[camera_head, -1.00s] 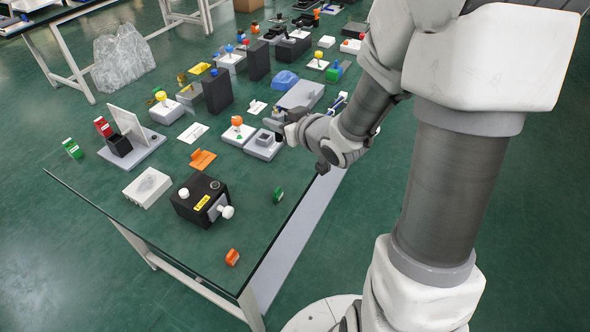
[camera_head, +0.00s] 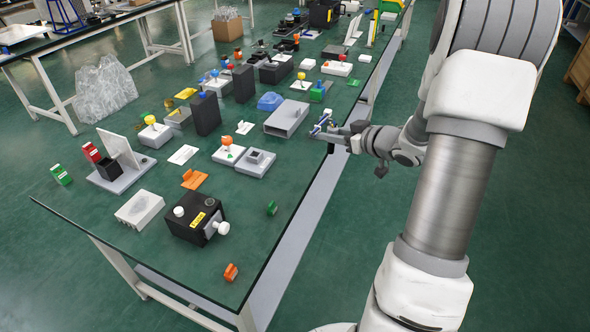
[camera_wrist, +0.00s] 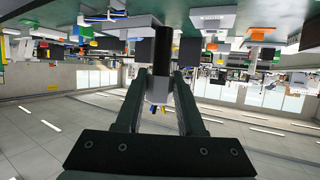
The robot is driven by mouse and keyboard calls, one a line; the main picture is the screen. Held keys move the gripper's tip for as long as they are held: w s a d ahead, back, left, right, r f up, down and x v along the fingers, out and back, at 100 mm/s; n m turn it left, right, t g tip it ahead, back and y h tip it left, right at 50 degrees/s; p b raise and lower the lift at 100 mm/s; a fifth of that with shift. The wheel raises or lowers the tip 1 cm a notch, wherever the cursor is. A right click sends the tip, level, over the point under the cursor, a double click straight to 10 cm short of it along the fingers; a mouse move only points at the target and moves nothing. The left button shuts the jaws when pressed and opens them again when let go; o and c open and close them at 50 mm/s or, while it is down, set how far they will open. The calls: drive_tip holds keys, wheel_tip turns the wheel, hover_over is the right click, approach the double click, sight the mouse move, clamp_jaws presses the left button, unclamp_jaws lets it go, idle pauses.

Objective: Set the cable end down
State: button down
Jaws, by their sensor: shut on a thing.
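My gripper (camera_head: 342,136) is at the right edge of the table, right of an open grey box (camera_head: 287,119). In the wrist view, my gripper (camera_wrist: 160,78) is shut on a piece with a grey block and a black cylinder (camera_wrist: 162,46), which I take as the cable end. The cylinder points away from the fingers. Small blue and yellow bits show between the fingers, and I cannot tell whether they belong to it. In the head view the held piece is too small to make out clearly. I see no contact between it and the table.
A grey block with a socket (camera_head: 256,162), a black box with white knobs (camera_head: 196,218) and a green clip (camera_head: 271,208) stand nearer. Bare table (camera_head: 250,235) shows at the near right.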

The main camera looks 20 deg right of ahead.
drive_tip(key=shift+w+a+f+b, duration=0.8)
drive_tip(key=shift+a+f, duration=0.6)
drive_tip(key=shift+f, duration=0.2)
drive_tip(key=shift+w+a+f+b, duration=0.75)
drive_tip(key=shift+a+f, duration=0.7)
drive_tip(key=shift+f, duration=0.2)
drive_tip(key=shift+w+a+f+b, duration=0.8)
drive_tip(key=shift+a+f, duration=0.6)
drive_tip(key=shift+f, duration=0.2)
drive_tip(key=shift+f, duration=0.25)
drive_tip(key=c, duration=0.5)
unclamp_jaws()
drive_tip(key=shift+r, duration=0.15)
drive_tip(key=shift+s+r, duration=0.1)
drive_tip(key=shift+r, duration=0.15)
drive_tip(key=p+v, duration=0.2)
drive_tip(key=v, duration=0.9)
drive_tip(key=shift+s+d+p, duration=0.1)
drive_tip(key=shift+s+p, duration=0.3)
drive_tip(key=shift+s, duration=0.05)
